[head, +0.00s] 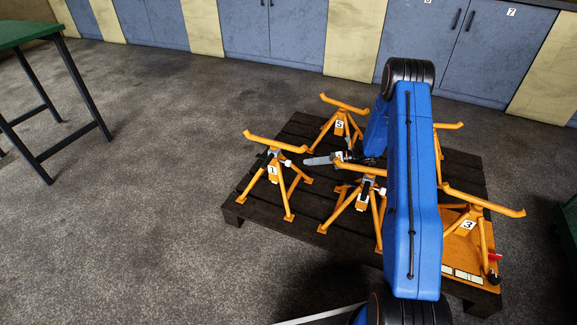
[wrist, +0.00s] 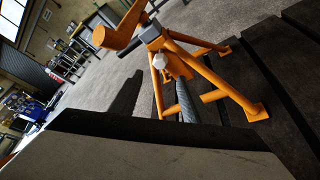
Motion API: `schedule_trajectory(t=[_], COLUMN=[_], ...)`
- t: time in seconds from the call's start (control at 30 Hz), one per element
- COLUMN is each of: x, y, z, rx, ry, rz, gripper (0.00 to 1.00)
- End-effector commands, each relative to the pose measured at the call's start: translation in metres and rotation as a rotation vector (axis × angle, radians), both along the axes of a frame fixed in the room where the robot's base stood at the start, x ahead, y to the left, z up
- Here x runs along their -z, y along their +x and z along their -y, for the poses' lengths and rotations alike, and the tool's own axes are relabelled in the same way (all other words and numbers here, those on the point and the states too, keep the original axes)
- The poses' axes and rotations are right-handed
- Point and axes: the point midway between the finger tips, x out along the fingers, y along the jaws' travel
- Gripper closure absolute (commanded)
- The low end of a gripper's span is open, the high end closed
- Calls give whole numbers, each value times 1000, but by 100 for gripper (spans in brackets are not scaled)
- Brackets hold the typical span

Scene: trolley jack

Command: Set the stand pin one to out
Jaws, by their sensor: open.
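The orange stand numbered 1 (head: 272,172) stands upright at the left of the dark pallet. Its pin ends in a pale knob (head: 302,149) on the side facing my gripper. My gripper (head: 308,161) is open and reaches toward this stand from the right. In the wrist view, the stand (wrist: 215,75) fills the upper middle, and the pale knob (wrist: 159,61) shows just beyond my fingers (wrist: 160,78). One finger appears dark, the other grey and ribbed. I cannot tell whether either touches the knob. How far the pin sits in the stand is unclear.
More orange stands share the pallet (head: 232,208), including 5 (head: 339,126) and 3 (head: 467,226). A stand (head: 367,182) is close beside my gripper, partly behind my blue arm. A green table (head: 28,32) stands at left. Blue cabinets (head: 280,35) line the back. Floor left of the pallet is clear.

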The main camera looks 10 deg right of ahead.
Motion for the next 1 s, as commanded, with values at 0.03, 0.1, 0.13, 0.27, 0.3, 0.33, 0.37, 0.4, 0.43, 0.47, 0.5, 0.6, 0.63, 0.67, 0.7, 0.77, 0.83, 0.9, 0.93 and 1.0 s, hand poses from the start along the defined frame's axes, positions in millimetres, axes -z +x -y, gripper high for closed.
schedule_trajectory(t=[0.03,0.1,0.13,0.27,0.3,0.33,0.37,0.4,0.43,0.47,0.5,0.6,0.63,0.67,0.7,0.77,0.83,0.9,0.93,1.0], x=[3,6,7,13,15,17,18,20,21,23,24,27,27,28,29,30,30,30,30,30], y=[3,7,9,16,18,20,22,24,26,27,28,33,34,34,35,36,37,37,37,37], z=[-9,-21,-26,-46,-52,-57,-62,-68,-72,-76,-81,-91,-93,-96,-98,-101,-103,-103,-103,-103], rx=[-1,-3,-3,-3,-2,-2,-3,-2,-1,-1,-2,0,0,0,0,-1,-1,0,0,0], ry=[0,0,0,0,0,-1,-1,-1,-1,-1,-1,0,0,0,0,-1,-1,0,0,0], rz=[0,0,0,1,1,0,1,0,0,0,0,1,1,1,1,0,0,1,1,1], gripper=[57,57,57,57,57,57,57,57,57,57,57,57,57,57,57,57,57,57,57,57])
